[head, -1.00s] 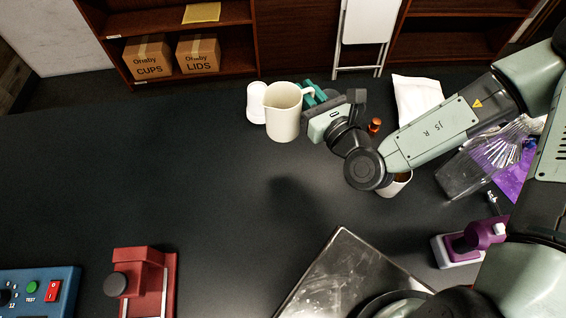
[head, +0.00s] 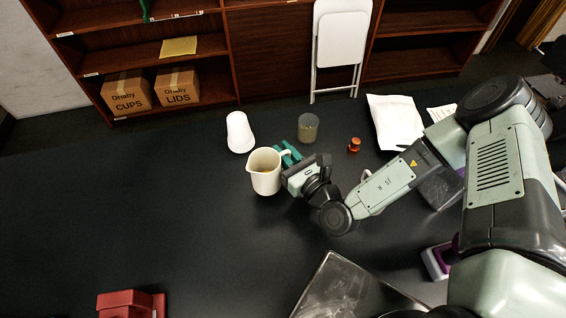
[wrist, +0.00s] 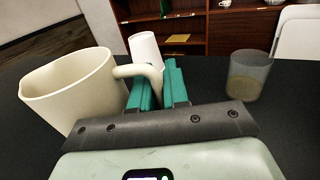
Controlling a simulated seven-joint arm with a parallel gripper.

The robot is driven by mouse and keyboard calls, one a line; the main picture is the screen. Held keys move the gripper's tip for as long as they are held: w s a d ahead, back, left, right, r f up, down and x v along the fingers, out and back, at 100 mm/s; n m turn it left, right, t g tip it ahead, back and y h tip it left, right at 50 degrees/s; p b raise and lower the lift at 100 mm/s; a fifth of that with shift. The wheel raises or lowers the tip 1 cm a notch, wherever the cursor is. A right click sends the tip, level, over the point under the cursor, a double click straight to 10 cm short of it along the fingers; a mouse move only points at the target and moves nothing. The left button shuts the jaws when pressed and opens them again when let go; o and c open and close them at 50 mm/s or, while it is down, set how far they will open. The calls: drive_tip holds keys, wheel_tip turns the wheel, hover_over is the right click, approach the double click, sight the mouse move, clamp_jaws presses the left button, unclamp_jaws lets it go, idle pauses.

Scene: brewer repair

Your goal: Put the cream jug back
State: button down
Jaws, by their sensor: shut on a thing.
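The cream jug (head: 264,173) is upright, with its spout to the left and its handle to the right. A little brownish content shows inside it in the head view. My gripper (head: 287,155) is at the jug's right side, its teal fingers shut on the handle. In the wrist view the jug (wrist: 72,92) fills the left side, and its handle runs to the teal fingers of my gripper (wrist: 158,88). I cannot tell whether the jug's base touches the table.
A small orange bottle (head: 354,145) and a white packet (head: 394,122) lie to the right. A metal tray (head: 345,292) is in front.

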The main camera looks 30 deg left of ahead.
drive_tip(key=shift+f, duration=1.9)
drive_tip(key=shift+f, duration=0.1)
drive_tip(key=c, duration=1.1)
unclamp_jaws()
drive_tip(key=v, duration=0.7)
drive_tip(key=shift+s+d, duration=0.1)
drive_tip(key=shift+d, duration=0.15)
